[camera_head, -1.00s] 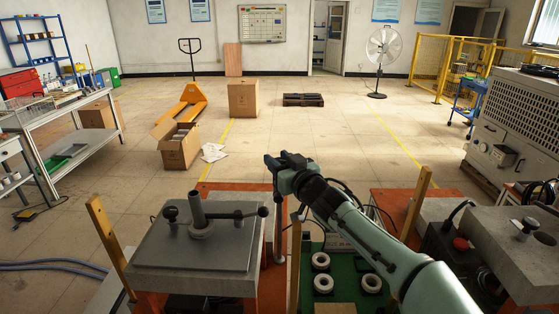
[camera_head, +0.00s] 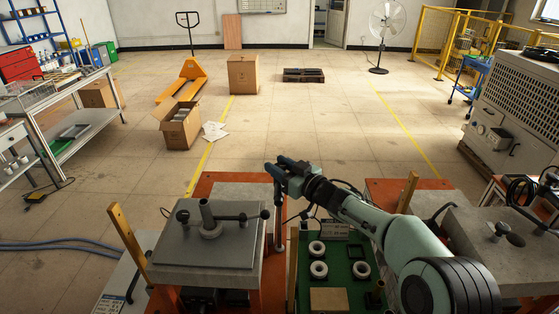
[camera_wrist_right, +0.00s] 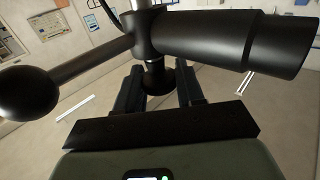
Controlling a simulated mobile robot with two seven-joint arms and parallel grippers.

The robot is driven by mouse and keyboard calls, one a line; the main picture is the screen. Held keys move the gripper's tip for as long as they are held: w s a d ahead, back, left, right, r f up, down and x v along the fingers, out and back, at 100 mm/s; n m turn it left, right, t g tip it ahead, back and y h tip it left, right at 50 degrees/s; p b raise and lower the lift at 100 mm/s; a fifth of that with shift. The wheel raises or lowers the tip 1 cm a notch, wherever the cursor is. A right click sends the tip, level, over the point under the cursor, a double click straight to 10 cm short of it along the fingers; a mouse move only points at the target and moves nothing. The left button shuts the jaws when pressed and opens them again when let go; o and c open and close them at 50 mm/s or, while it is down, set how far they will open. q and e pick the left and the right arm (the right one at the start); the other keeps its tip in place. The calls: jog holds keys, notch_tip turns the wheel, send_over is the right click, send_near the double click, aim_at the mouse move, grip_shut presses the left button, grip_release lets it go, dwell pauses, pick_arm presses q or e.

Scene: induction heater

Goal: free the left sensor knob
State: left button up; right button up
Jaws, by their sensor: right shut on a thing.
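My right gripper (camera_head: 277,167) is at the top of a thin upright post (camera_head: 279,222) beside the left machine. In the right wrist view, its two dark fingers (camera_wrist_right: 158,88) are on either side of a small dark round knob (camera_wrist_right: 155,76), and I take this as the left sensor knob. The knob sits under a black hub that joins a thick sensor barrel (camera_wrist_right: 215,38) on the right to a ball-ended rod (camera_wrist_right: 92,64) on the left. In the head view the knob is too small to make out. My left gripper is not in view.
The left machine's grey plate (camera_head: 185,249) carries an upright tube and a ball-ended lever (camera_head: 245,217). A green tray (camera_head: 338,272) with pale rings lies to the right of the post. Wooden posts (camera_head: 129,238) stand close by.

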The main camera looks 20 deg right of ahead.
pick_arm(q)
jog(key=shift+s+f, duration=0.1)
pick_arm(e)
jog(key=shift+r, duration=0.15)
jog(key=o, duration=1)
jog(key=shift+c, duration=0.2)
jog(key=shift+s, duration=0.15)
jog(key=shift+s+d, duration=0.2)
jog(key=shift+s, duration=0.05)
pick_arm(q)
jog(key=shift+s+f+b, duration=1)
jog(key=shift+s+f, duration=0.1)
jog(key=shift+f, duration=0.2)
pick_arm(e)
jog(key=v, duration=1.2)
jog(key=shift+s, duration=0.3)
jog(key=shift+d, duration=0.1)
